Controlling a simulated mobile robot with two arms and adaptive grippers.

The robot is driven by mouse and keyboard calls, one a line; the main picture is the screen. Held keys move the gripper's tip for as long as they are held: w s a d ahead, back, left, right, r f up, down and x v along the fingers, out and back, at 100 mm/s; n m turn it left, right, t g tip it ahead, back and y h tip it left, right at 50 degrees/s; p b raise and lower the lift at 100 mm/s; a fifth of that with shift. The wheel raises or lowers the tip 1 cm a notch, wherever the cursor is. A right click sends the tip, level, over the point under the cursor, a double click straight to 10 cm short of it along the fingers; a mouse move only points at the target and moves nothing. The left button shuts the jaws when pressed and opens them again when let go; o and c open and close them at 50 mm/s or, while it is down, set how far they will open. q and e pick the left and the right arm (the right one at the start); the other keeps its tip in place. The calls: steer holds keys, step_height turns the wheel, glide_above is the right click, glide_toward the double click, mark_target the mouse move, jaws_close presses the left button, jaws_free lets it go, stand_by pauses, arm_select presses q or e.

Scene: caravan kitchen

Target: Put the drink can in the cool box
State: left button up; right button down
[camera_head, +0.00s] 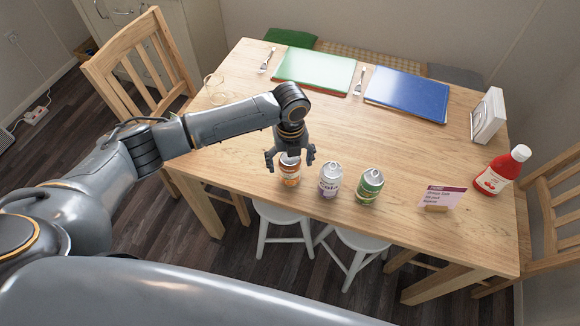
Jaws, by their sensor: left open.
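Three drink cans stand upright on the wooden table near its front edge: an orange can (290,172), a purple-and-white can (330,181) and a green can (369,188). My left gripper (290,160) is open and points down at the orange can, with one finger on each side of its top. Whether the fingers touch the can, I cannot tell. No cool box shows in this view. My right gripper is not in view.
A small sign (440,198) and a red bottle (502,171) stand to the right of the cans. A green folder (314,68), a blue folder (407,94) and forks lie farther back. White stools (283,219) and wooden chairs (135,65) surround the table (410,145). The table's middle is clear.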

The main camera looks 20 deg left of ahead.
arm_select(q)
step_height(320, 180, down, 4)
steer(key=shift+f+p, duration=0.1)
steer(key=shift+p, duration=0.2)
steer(key=c, duration=1.6)
steer(key=shift+c, duration=0.2)
